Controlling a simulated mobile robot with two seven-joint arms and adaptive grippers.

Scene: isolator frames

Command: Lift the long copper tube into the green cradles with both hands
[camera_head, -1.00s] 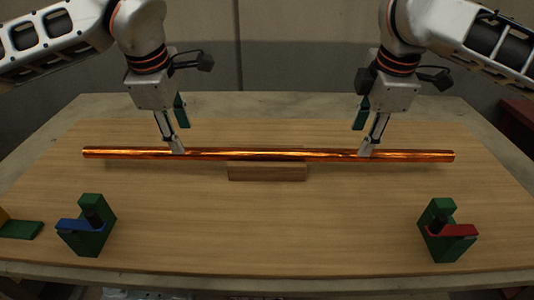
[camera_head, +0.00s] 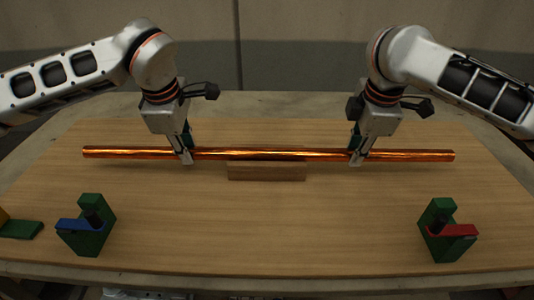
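The long copper tube (camera_head: 268,154) lies level across the middle of the table, over a wooden block. My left gripper (camera_head: 187,157) reaches down at the tube left of the block; its near finger is in front of the tube and the other is partly hidden behind it. My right gripper (camera_head: 355,158) is placed the same way right of the block. Whether the fingers press on the tube cannot be told. A green cradle with a blue arm (camera_head: 92,240) stands at the front left. A green cradle with a red arm (camera_head: 437,245) stands at the front right.
The wooden block (camera_head: 267,172) sits under the tube's middle. A green and yellow piece (camera_head: 20,229) lies at the left edge. The wooden table top (camera_head: 265,225) is clear between the cradles.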

